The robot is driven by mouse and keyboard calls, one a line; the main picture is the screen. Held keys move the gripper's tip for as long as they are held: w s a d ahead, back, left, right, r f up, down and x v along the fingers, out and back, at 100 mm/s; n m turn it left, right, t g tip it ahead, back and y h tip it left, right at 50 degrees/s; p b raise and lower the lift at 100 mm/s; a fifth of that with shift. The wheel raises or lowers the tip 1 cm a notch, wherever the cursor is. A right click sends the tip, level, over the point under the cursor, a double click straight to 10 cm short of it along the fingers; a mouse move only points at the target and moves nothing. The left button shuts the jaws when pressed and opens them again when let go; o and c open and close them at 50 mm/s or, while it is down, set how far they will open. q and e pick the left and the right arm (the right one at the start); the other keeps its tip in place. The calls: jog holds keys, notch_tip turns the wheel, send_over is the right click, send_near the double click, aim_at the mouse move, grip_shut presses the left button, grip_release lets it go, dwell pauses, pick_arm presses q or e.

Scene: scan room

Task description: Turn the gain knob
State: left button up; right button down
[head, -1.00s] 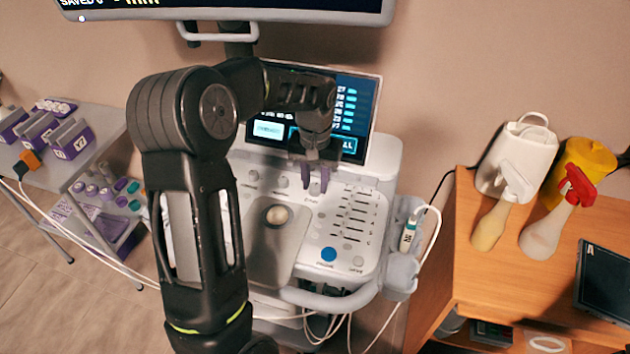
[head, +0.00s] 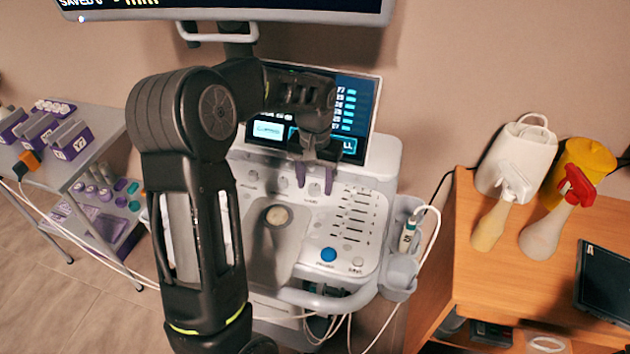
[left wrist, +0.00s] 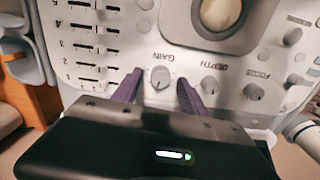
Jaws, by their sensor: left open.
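The gain knob (left wrist: 160,77) is a small round grey knob on the ultrasound console, with the label GAIN beside it in the left wrist view. My left gripper (left wrist: 160,82) is open, with one purple finger on each side of the knob. There seems to be a gap between the knob and each finger; I cannot tell how deep the fingertips reach. In the head view my left gripper (head: 314,183) points down at the upper part of the console, with the knob (head: 315,189) between the fingers. My right gripper is not in view.
The depth knob (left wrist: 209,85) sits beside one finger, and sliders (left wrist: 88,47) lie on the other side. The trackball (head: 277,215) and a blue button (head: 328,254) are lower on the panel. The console's screen (head: 358,110) stands close behind the gripper.

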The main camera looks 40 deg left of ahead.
aim_at(315, 186)
pick_arm(q)
jog(key=shift+r, duration=0.1)
notch_tip(315, 186, up, 8)
jog(key=shift+f+b, duration=0.2)
jog(key=shift+b, duration=0.15)
dwell(0.6)
